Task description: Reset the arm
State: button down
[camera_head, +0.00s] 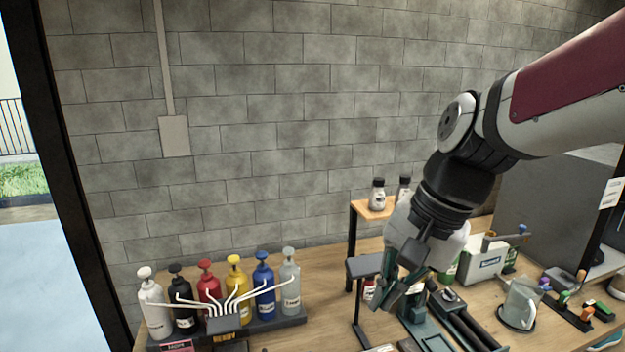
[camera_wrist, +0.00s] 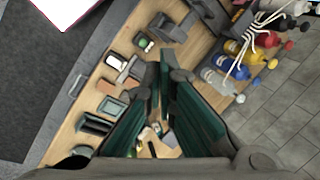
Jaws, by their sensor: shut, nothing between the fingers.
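My gripper (camera_head: 382,300) is at the right of the middle in the head view, pointing down above the wooden workbench (camera_head: 330,318). My arm comes in from the upper right. The gripper's fingers are dark green and shut, with nothing held between them. The fingers also fill the middle of the wrist view (camera_wrist: 162,68) and hide part of the bench below. Whether the gripper touches the small items behind and below it cannot be told.
Several coloured pump bottles (camera_head: 236,277) stand in a row at the left of the bench. A small raised shelf (camera_head: 369,209) holds white bottles with black caps. A clear pitcher (camera_head: 519,303), a white box (camera_head: 486,265) and a tool rack (camera_head: 572,308) stand to the right. A block wall is behind.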

jog(key=s+d+r+n+t+h, duration=0.2)
jog(key=s+d+n+t+h, duration=0.1)
jog(key=s+d+n, duration=0.3)
jog(key=shift+s+d+r+n+t, duration=0.4)
jog(key=shift+s+d, duration=0.95)
jog(key=shift+s, duration=0.85)
